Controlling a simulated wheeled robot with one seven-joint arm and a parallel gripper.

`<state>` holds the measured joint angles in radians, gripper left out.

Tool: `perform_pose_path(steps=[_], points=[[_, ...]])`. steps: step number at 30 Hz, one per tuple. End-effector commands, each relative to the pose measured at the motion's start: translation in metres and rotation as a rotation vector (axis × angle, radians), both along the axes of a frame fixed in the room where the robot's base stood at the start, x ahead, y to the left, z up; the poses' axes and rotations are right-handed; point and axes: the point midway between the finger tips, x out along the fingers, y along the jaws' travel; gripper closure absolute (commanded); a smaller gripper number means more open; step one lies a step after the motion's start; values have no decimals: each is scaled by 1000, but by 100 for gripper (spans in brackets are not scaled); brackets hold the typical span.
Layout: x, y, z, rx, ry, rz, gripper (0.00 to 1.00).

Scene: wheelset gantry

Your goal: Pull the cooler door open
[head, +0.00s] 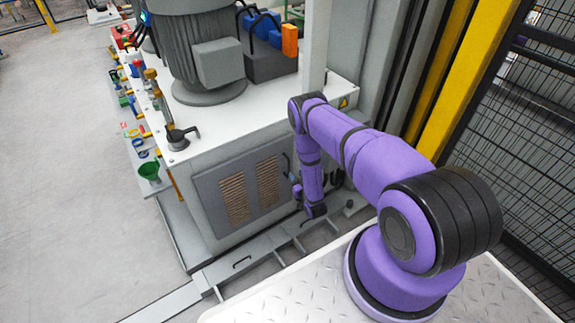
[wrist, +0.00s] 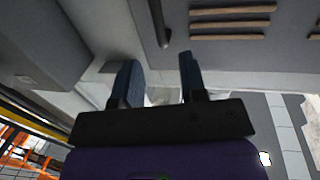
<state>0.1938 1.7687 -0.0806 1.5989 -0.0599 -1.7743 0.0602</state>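The cooler door (head: 240,188) is a dark grey panel with tan slatted vents on the front of the white-topped cabinet. It looks closed, flush with the cabinet face. In the wrist view the door (wrist: 240,45) fills the top right, with its dark bar handle (wrist: 160,22) near the door's edge. My gripper (wrist: 158,75) is open and empty, with two dark blue fingers apart. The handle lies beyond the fingertips, in line with the gap between them, and does not appear to be touched. In the head view my arm hides part of the area beside the door.
A low frame with rungs (head: 235,262) runs along the floor before the cabinet. A green funnel (head: 149,170) and other small items line the cabinet's left side. A yellow post (head: 450,85) and mesh fence (head: 490,110) stand right. The floor at left is clear.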

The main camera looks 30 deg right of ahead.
Motion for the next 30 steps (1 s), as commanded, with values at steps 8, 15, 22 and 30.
perform_pose_path(steps=[8, 15, 22, 30], points=[[-22, 3, -21, -1, -30, 4, 61], [9, -1, -20, -1, -32, 4, 61], [49, -6, -20, -1, -32, 3, 61], [78, -9, -21, 0, -29, 3, 61]])
